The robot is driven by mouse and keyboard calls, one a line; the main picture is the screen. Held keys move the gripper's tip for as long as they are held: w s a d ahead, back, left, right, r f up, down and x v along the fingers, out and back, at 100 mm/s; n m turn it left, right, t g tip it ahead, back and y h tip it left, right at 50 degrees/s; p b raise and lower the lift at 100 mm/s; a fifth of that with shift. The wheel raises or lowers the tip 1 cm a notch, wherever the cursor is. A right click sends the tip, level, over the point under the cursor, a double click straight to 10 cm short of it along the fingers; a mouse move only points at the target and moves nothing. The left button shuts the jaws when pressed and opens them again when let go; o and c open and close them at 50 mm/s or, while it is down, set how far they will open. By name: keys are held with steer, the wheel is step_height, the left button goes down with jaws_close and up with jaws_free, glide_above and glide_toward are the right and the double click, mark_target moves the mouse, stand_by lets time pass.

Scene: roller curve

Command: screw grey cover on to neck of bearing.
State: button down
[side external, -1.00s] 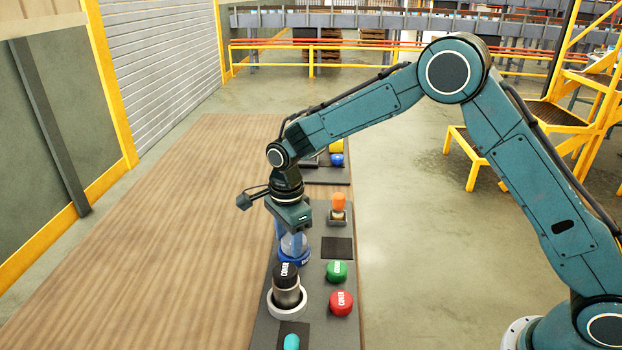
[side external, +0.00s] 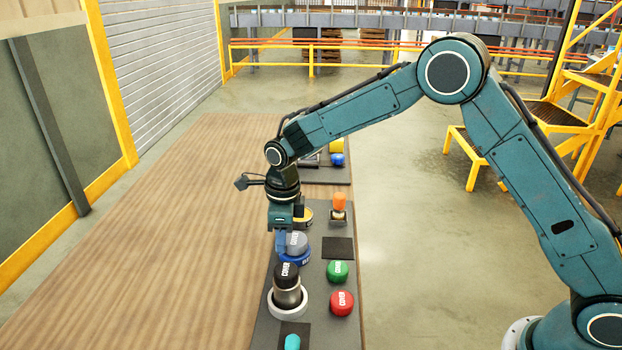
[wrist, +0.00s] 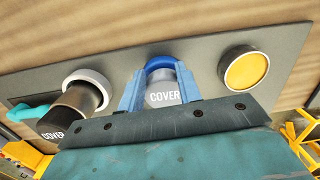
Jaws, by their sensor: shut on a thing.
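The grey cover (side external: 298,241), marked COVER, sits over a blue ring-shaped base (side external: 299,259) on the dark board. In the wrist view the grey cover (wrist: 166,93) is between the two blue fingers of my gripper (wrist: 161,88), which is shut on it. The blue base (wrist: 160,62) shows just beyond it. My gripper (side external: 287,243) points down in the side view. I cannot tell if the blue base is the bearing, and the neck and any thread under the cover are hidden.
A dark metal cylinder with a black cover (side external: 286,271) stands in a white ring (side external: 288,308), close in front. Green (side external: 337,271) and red (side external: 342,303) covers lie to the right. A yellow-topped round part (wrist: 246,71) and an orange-topped part (side external: 339,201) are farther back. The wooden table left is clear.

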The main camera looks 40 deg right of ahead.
steer(key=shift+s+d+m+g+h, duration=0.3)
steer(key=shift+s+d+g, duration=0.2)
steer(key=shift+s+d, duration=0.35)
steer(key=c, duration=0.9)
jaws_free()
steer(key=shift+d, duration=0.15)
steer(key=shift+w+f, duration=0.1)
steer(key=shift+c, duration=0.6)
steer(key=shift+a, duration=0.2)
steer(key=n, duration=0.6)
steer(key=shift+n, duration=0.8)
steer(key=shift+n, duration=0.3)
